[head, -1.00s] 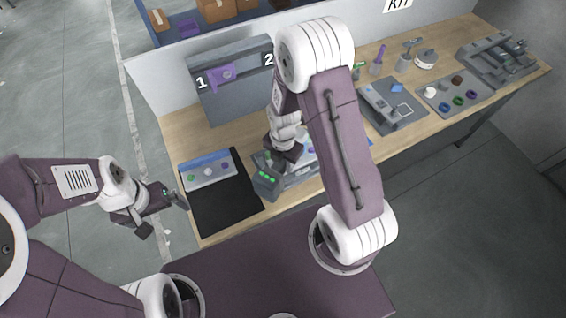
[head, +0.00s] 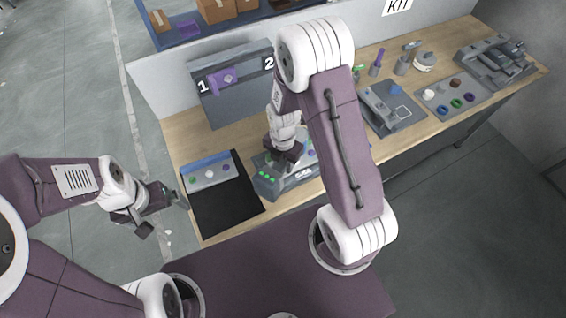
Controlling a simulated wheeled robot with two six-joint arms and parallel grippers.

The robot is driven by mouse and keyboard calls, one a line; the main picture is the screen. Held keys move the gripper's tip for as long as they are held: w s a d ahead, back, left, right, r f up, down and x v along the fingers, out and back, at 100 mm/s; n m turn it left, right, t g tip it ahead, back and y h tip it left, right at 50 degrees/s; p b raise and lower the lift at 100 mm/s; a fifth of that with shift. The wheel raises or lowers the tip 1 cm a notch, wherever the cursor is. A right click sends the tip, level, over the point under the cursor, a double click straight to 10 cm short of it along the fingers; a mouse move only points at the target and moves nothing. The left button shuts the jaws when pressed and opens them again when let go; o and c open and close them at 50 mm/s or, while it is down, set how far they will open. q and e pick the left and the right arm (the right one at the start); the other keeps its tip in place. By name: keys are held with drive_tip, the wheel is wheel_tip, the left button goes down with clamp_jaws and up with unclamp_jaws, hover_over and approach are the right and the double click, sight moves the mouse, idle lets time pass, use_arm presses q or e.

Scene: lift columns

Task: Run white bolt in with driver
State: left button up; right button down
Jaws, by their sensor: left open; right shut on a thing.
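My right gripper (head: 290,154) points down over a grey station with green lights (head: 265,186) on the bench. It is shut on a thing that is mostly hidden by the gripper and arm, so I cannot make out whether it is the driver. A small white round piece (head: 209,174), which may be the white bolt, sits between a green and a purple one in a grey-blue holder (head: 199,184) at the left of the bench. My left gripper (head: 179,198) is open and empty, off the bench's left edge.
A black mat (head: 226,207) lies clear in front of the holder. A grey board (head: 232,106) marked 1 and 2 stands behind, with a purple piece (head: 224,79) at 1. Further right are a grey fixture (head: 387,109) and a parts tray (head: 440,113).

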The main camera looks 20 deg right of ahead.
drive_tip(key=shift+r+p, duration=1.15)
drive_tip(key=shift+r, duration=0.4)
wheel_tip(320, 180, up, 4)
drive_tip(key=p, duration=0.3)
drive_tip(key=shift+r+p, duration=0.1)
drive_tip(key=shift+p, duration=0.3)
